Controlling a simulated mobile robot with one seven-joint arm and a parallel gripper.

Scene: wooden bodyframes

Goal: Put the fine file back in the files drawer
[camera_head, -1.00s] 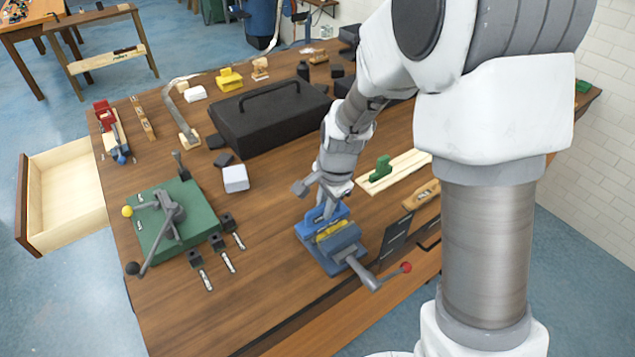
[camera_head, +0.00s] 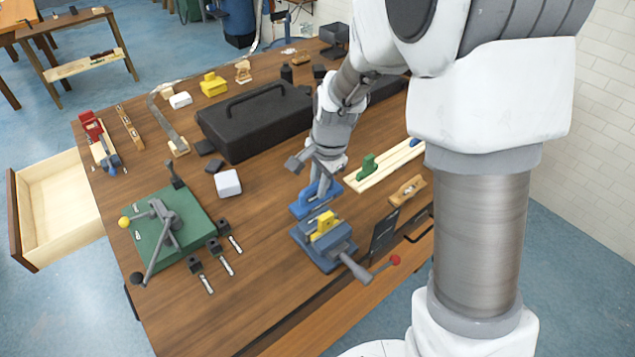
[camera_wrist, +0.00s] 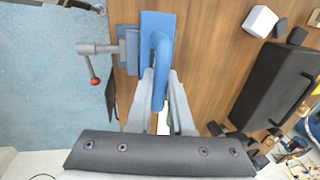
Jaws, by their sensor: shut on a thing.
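My gripper (camera_head: 318,178) is shut on the curved blue handle of a flat blue tool (camera_head: 303,207), which is likely the fine file. In the wrist view the tool's handle (camera_wrist: 160,65) lies between the two fingers (camera_wrist: 160,105). Its flat blue plate extends beyond them, beside the vise. Its working face is hidden, and I cannot tell whether it touches the bench. An open, empty-looking wooden drawer (camera_head: 14,225) sticks out at the bench's left side. I see no readable label on it.
A blue-grey vise (camera_head: 325,258) with a yellow block (camera_head: 323,224) stands just in front. A black toolbox (camera_head: 255,130), a white block (camera_head: 228,183) and a green-based lever device (camera_head: 190,252) stand on the bench (camera_head: 265,280).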

